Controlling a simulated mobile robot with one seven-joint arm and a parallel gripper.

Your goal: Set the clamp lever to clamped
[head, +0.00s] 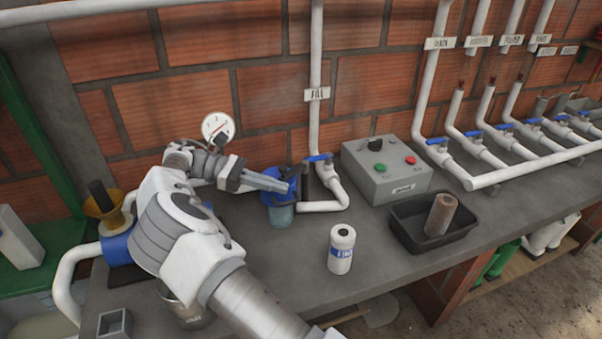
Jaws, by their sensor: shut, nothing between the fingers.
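My gripper (284,185) reaches in from the left over the bench, its two grey fingers shut together and empty. Its fingertips are at the top of a blue housing with a clear bowl (281,215), beside a small dark part (285,172) on top. I cannot tell if the fingers touch that part. The clamp lever is not clearly recognisable; the dark part may belong to it, and the fingers partly hide the housing top. Its setting cannot be told.
Right of the housing is a white pipe (325,203) with a blue valve handle (319,158). A grey control box (388,185), a black tray (440,248) holding a brown cylinder, and a white bottle (341,256) stand on the bench (290,262). A gauge (217,128) is behind my arm.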

